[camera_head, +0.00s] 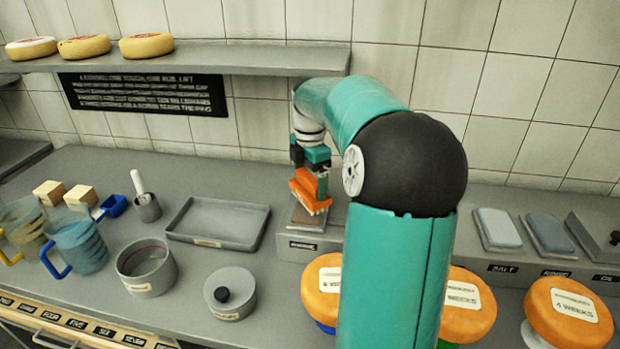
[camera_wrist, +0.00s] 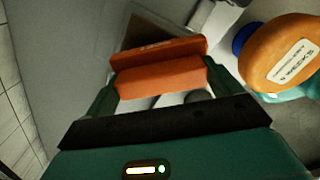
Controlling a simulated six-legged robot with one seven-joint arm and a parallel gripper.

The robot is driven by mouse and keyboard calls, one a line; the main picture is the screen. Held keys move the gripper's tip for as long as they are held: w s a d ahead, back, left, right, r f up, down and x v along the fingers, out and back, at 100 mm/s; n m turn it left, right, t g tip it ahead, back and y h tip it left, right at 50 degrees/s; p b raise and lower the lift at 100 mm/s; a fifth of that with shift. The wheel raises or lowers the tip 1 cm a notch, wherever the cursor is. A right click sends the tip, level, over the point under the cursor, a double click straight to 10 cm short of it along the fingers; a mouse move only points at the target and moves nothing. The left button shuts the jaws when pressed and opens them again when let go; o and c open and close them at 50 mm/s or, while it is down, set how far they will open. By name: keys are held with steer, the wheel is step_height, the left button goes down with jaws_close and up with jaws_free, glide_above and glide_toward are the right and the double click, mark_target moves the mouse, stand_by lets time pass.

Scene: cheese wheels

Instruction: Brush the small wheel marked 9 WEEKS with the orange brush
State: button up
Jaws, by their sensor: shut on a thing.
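My gripper (camera_head: 313,172) is shut on the orange brush (camera_head: 309,192), bristles down, over the leftmost labelled station at the back of the counter. The brush (camera_wrist: 160,75) also spans between my fingers in the wrist view. Three small orange wheels with white labels stand at the front right: a left wheel (camera_head: 319,302) on a blue base, a middle wheel (camera_head: 472,308) partly behind my arm, and a right wheel (camera_head: 567,312) marked 4 WEEKS. The left and middle numbers are too unclear to read surely.
Blue-grey pads (camera_head: 496,228) lie at labelled stations on the right. Jugs stand at the far left. A shelf (camera_head: 240,58) with cheeses runs above.

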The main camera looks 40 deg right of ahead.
mark_target(309, 177)
steer(key=shift+f, duration=0.6)
stand_by(1.3)
steer(key=shift+r, duration=3.55)
steer(key=shift+a, duration=0.1)
